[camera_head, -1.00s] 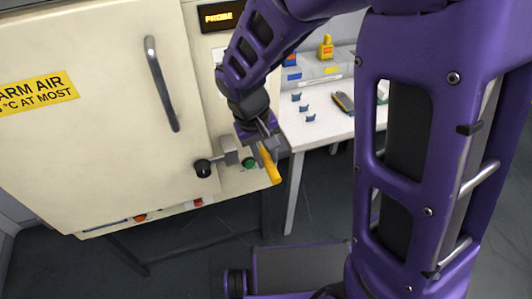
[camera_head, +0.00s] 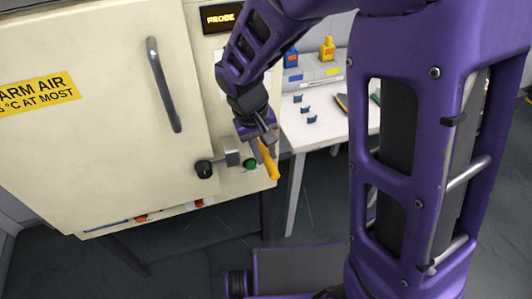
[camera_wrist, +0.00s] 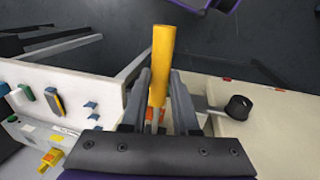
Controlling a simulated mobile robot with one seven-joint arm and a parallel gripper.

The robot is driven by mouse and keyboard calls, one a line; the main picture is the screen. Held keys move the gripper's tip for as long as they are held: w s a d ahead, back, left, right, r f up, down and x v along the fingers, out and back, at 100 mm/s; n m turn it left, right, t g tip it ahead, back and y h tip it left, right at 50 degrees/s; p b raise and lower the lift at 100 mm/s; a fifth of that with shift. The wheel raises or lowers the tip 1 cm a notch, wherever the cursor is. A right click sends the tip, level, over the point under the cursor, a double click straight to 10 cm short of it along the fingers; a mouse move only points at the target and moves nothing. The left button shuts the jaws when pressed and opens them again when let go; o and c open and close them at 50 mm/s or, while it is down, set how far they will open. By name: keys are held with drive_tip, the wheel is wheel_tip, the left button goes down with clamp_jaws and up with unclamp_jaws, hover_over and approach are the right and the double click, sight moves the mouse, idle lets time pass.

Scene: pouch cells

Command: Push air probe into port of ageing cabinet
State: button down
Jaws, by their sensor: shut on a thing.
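The air probe, with a yellow handle (camera_head: 270,165), is clamped between the fingers of my gripper (camera_head: 262,143). In the wrist view the handle (camera_wrist: 162,65) stands up between the two grey fingers (camera_wrist: 159,95), with an orange part lower down. The cream ageing cabinet (camera_head: 100,140) fills the left of the head view. My gripper is in front of its lower right panel, beside a green button (camera_head: 250,164). The port cannot be made out, and neither can whether the probe tip touches the cabinet.
A black knob on a metal latch (camera_head: 204,169) sticks out left of my gripper; it also shows in the wrist view (camera_wrist: 238,106). The floor in front is clear.

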sight(259, 141)
drive_tip(key=shift+w+a, duration=0.2)
drive_tip(key=shift+w, duration=0.6)
drive_tip(key=shift+w+a, duration=0.25)
drive_tip(key=shift+w, duration=0.5)
drive_tip(key=shift+w+a, duration=0.2)
drive_tip(key=shift+w, duration=0.6)
drive_tip(key=shift+w+a+p, duration=0.1)
drive_tip(key=shift+w+p, duration=0.2)
drive_tip(key=shift+w+a, duration=0.2)
drive_tip(key=shift+w, duration=0.5)
drive_tip(key=c, duration=0.6)
unclamp_jaws()
drive_tip(key=shift+r, duration=0.1)
drive_tip(key=s+a+r+p, duration=0.1)
drive_tip(key=a+r, duration=0.2)
drive_tip(key=r, duration=1.4)
drive_tip(key=shift+a, duration=0.2)
